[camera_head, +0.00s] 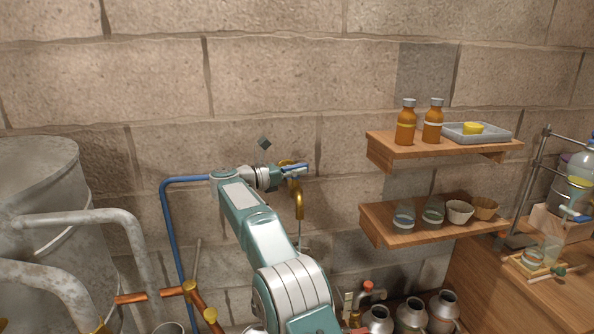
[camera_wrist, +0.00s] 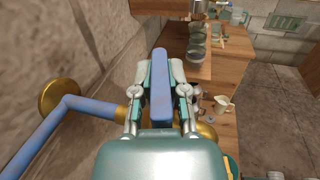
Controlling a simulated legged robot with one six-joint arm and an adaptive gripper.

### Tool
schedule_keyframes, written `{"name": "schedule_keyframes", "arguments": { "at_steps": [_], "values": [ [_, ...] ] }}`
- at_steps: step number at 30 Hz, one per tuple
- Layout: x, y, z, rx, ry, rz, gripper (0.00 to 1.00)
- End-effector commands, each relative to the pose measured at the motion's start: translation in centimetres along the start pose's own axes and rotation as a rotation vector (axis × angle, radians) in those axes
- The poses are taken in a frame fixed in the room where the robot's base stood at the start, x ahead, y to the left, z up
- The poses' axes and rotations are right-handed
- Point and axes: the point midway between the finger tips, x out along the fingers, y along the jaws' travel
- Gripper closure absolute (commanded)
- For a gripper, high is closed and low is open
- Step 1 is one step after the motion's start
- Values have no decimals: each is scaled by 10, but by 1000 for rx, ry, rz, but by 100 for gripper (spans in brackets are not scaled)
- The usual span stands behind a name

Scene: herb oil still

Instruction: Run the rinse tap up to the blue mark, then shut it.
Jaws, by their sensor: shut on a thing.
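The rinse tap has a curved brass spout (camera_head: 299,202) pointing down and a blue lever (camera_head: 296,167). A blue pipe (camera_head: 166,235) feeds it along the stone wall. My gripper (camera_head: 288,172) is shut on the lever; in the wrist view the lever (camera_wrist: 160,95) stands between both fingers and points away from me, along the wall. Brass of the tap body (camera_wrist: 205,131) shows partly behind my gripper. A thin pale line (camera_head: 299,228) runs below the spout; I cannot tell if it is water. I cannot make out a blue mark or a vessel below.
A large metal still (camera_head: 40,185) with bent pipes stands at the left. Copper piping (camera_head: 200,300) lies low beside my arm. Two wooden shelves (camera_head: 385,150) with bottles and bowls stick out at the right. Several metal cans (camera_head: 411,315) stand low, left of the wooden bench (camera_head: 490,290).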

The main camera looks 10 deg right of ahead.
Motion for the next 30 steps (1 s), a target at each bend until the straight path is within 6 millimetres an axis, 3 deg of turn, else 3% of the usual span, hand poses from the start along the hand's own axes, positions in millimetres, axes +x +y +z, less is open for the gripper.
{"name": "schedule_keyframes", "arguments": {
  "at_steps": [29, 30],
  "values": [
    [1, 1, 2, 2, -3, -94, 100],
    [1, 1, 2, 2, -3, -94, 72]
  ]
}}
